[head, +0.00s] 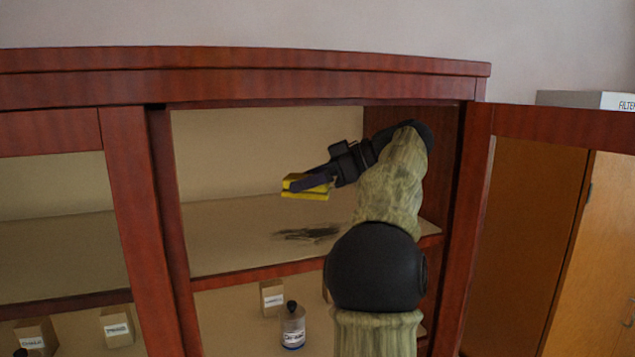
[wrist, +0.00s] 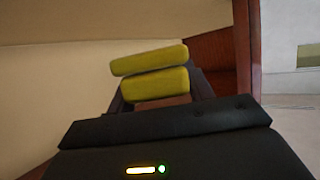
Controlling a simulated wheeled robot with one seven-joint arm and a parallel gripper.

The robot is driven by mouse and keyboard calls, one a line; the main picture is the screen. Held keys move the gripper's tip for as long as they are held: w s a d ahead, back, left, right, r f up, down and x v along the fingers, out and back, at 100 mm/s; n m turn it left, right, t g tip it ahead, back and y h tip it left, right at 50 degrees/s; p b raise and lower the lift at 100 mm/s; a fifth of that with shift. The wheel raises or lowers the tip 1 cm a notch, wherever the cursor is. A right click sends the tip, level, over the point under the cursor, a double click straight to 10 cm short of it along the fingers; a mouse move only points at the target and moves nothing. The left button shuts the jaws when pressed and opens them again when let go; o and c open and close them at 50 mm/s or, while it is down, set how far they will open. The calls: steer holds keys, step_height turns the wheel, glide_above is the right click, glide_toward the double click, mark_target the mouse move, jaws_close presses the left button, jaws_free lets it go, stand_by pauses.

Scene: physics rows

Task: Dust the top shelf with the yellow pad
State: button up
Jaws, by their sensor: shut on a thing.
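The yellow pad (head: 306,193) is held by my gripper (head: 312,184) inside the open cabinet, above the top shelf (head: 225,245) and apart from its surface. In the wrist view the pad (wrist: 155,82) shows as two yellow layers between the dark fingers. My arm hides the right part of the shelf.
The cabinet's open door (head: 565,122) stands at the right. A wooden upright (head: 140,220) bounds the bay at the left. On the shelf below stand a labelled bottle (head: 293,326) and a small box (head: 272,297). The left of the top shelf is clear.

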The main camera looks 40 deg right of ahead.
mark_target(286, 178)
steer(key=shift+a, duration=0.35)
steer(key=shift+w+a+r+b, duration=0.1)
steer(key=shift+w+a+b, duration=0.15)
steer(key=shift+a, duration=0.75)
steer(key=shift+w+a+b, duration=0.15)
steer(key=shift+w+a, duration=0.2)
steer(key=shift+a, duration=0.6)
steer(key=a, duration=0.2)
steer(key=w+a, duration=0.1)
steer(key=shift+a+r, duration=0.1)
steer(key=shift+a, duration=0.3)
steer(key=shift+d, duration=0.1)
steer(key=shift+s+d+r+p, duration=0.2)
steer(key=shift+d+p, duration=0.35)
steer(key=shift+d, duration=0.3)
steer(key=shift+s+d+r+p, duration=0.1)
steer(key=shift+s+d+p, duration=0.1)
steer(key=shift+d+p, duration=0.5)
steer(key=shift+s+d+f, duration=0.1)
steer(key=shift+d+f, duration=0.1)
steer(key=shift+d, duration=0.15)
